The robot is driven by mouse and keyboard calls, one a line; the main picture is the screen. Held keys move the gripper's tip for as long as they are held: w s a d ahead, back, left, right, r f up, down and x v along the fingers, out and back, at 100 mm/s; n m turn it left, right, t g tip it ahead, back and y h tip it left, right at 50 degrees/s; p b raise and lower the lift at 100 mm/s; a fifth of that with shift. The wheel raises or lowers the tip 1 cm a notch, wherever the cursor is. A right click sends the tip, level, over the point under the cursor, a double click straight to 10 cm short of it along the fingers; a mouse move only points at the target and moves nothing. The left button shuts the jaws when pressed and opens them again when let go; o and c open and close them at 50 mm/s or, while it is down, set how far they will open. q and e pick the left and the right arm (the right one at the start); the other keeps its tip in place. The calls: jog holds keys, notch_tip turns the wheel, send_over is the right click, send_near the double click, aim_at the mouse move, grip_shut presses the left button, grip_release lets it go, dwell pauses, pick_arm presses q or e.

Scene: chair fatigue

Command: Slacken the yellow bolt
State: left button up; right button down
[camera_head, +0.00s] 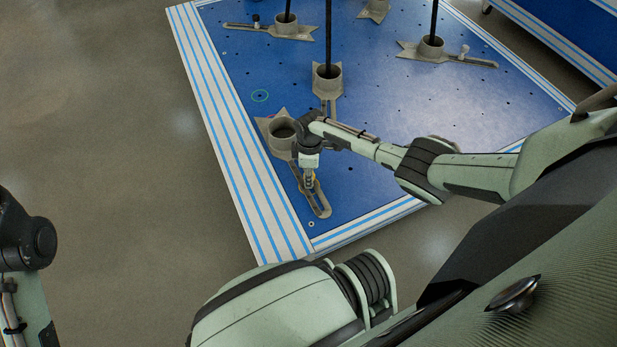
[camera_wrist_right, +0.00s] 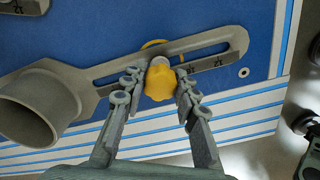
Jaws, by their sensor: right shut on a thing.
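The yellow bolt (camera_wrist_right: 160,82) has a lobed knob head and sits in the slot of a grey slotted clamp arm in the right wrist view. My right gripper (camera_wrist_right: 161,84) is shut on the bolt head, with a finger on each side of it. In the head view my right gripper (camera_head: 309,184) points down over the slotted arm (camera_head: 321,208), and hides the bolt there. The arm joins a grey cup (camera_wrist_right: 28,108), which appears empty in the head view (camera_head: 281,138). My left gripper is not in view.
The blue plate (camera_head: 235,75) has small holes and a striped edge (camera_head: 228,145). Other grey cups hold black posts, such as the nearest post (camera_head: 328,40) and the one at right (camera_head: 434,20). The floor (camera_head: 100,130) at left is clear.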

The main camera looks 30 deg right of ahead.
jog(key=shift+n+b, duration=0.3)
jog(key=shift+n, duration=1.7)
jog(key=shift+n+b, duration=0.45)
jog(key=shift+n, duration=1.55)
jog(key=c, duration=1.2)
grip_release()
jog(key=shift+o, duration=0.2)
